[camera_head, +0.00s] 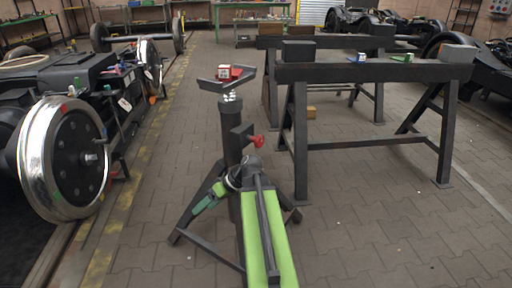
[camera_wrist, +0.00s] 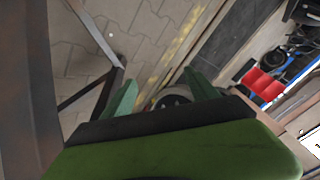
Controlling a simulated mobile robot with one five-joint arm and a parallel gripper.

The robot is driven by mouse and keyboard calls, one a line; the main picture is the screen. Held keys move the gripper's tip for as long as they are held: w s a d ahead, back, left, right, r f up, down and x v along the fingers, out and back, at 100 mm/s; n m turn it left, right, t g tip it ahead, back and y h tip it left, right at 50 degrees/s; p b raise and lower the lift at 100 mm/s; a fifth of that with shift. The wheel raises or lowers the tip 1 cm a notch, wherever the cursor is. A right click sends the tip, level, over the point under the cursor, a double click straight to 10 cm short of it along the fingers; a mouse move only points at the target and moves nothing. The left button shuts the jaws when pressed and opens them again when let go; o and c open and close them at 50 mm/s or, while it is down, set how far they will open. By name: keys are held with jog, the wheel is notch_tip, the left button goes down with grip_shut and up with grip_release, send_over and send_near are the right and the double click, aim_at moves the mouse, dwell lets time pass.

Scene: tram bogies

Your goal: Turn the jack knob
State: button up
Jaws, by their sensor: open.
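The jack (camera_head: 231,118) is a dark stand with splayed legs and a V-shaped head on top, near the middle of the head view. Its red knob (camera_head: 257,141) sticks out to the right of the post at mid height. My gripper (camera_head: 203,204) is below and left of the knob, apart from it, beside the jack's lower post and legs. In the wrist view my gripper (camera_wrist: 160,96) shows two green fingers spread apart with nothing held between them. I cannot make out the knob in the wrist view.
A dark trestle (camera_head: 375,72) stands to the right with small items on its beam. A wheelset (camera_head: 67,158) and bogie stand at left beside a yellow floor line. Paved floor in front is clear.

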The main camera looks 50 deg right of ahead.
jog(key=s+d+r+t, duration=0.4)
jog(key=s+d+r, duration=0.1)
jog(key=d, duration=0.5)
jog(key=s+d+r+t, duration=0.4)
jog(key=s+d+r, duration=0.1)
jog(key=d, duration=0.4)
jog(key=n+t+h, duration=0.1)
jog(key=t+h, duration=0.2)
jog(key=t, duration=0.1)
send_near(261, 142)
jog(key=w, duration=0.3)
jog(key=w+a, duration=0.1)
jog(key=w, duration=0.3)
jog(key=w+a, duration=0.1)
jog(key=w, duration=0.2)
jog(key=shift+w, duration=0.4)
